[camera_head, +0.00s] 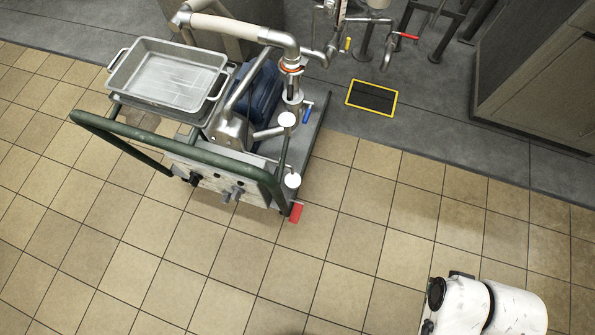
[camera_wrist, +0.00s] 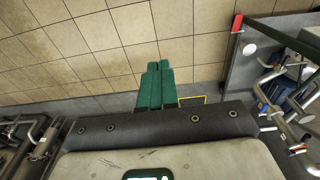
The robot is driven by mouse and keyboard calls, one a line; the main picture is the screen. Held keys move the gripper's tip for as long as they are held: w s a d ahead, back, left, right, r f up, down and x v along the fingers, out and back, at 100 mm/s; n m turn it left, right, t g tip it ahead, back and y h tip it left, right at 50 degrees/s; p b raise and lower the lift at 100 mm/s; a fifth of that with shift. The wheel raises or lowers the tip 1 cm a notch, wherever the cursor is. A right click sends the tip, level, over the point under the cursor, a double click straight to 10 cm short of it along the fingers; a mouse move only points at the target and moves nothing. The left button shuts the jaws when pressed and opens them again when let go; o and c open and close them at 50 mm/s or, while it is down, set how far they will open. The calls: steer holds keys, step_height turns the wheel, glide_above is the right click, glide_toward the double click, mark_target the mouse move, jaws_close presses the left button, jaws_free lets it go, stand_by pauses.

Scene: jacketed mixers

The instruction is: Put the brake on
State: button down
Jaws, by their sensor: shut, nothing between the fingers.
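A red pedal (camera_head: 296,213), which looks like the brake, sticks out low at the near right corner of a wheeled cart. The cart has a dark green handle rail (camera_head: 150,139). The red pedal also shows at the upper right of the wrist view (camera_wrist: 237,22). My gripper (camera_wrist: 158,66) has green fingers pressed together with nothing between them. In the wrist view it is apart from the pedal, to its left. The fingers do not show in the head view, where only a white part of my arm is at the lower right. I cannot tell the pedal's setting.
The cart carries a metal tray (camera_head: 168,77), a blue motor (camera_head: 259,93), pipes and a control panel (camera_head: 228,183). A yellow-edged floor drain (camera_head: 371,98) lies behind it. A grey cabinet (camera_head: 545,85) stands at the upper right. Tiled floor right of the pedal is clear.

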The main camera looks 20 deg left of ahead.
steer(key=shift+w, duration=0.1)
steer(key=w+a+f+n+y+b, duration=0.1)
steer(key=w+a+f+n+b, duration=0.5)
steer(key=f, duration=0.7)
steer(key=w+a+f+n+g+y+b, duration=0.1)
steer(key=w+a+f+n+b, duration=0.5)
steer(key=a+f+b, duration=0.4)
steer(key=w+a+f+n+y+b, duration=0.1)
steer(key=w+a+f+n+b, duration=0.5)
steer(key=a+f, duration=1)
steer(key=f+b, duration=0.1)
steer(key=b, duration=0.1)
steer(key=shift+w+a+f+g+y+b, duration=0.15)
steer(key=shift+w+f+g+y+b, duration=0.15)
steer(key=shift+f+g+b, duration=0.1)
